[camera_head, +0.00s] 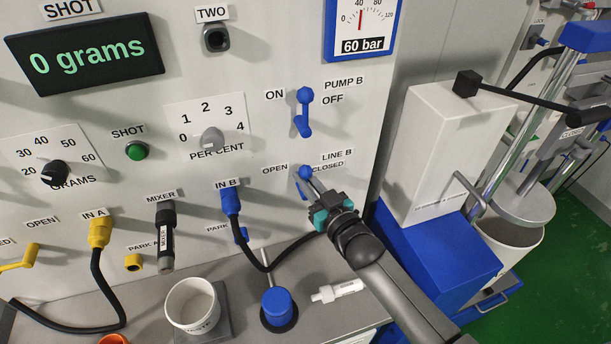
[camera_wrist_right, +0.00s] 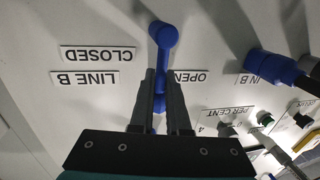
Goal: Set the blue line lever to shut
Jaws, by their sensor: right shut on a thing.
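The blue line lever (camera_head: 305,172) is on the panel, between the OPEN label (camera_head: 275,169) and the CLOSED label (camera_head: 328,168). My right gripper (camera_head: 315,188) reaches it from the lower right and is shut on it. In the right wrist view, the lever's rounded blue end (camera_wrist_right: 163,36) shows beyond the fingertips, and its blue shank runs between the two fingers (camera_wrist_right: 160,85). The fingers hide part of the lever, so its exact angle is hard to tell. My left gripper is out of view.
The blue PUMP B lever (camera_head: 304,112) is above. The blue IN B plug (camera_head: 231,200) and its black hose are to the left. Below are a blue-capped post (camera_head: 277,308), a white bottle (camera_head: 337,291) and a white cup (camera_head: 192,304). A white cabinet (camera_head: 440,150) stands to the right.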

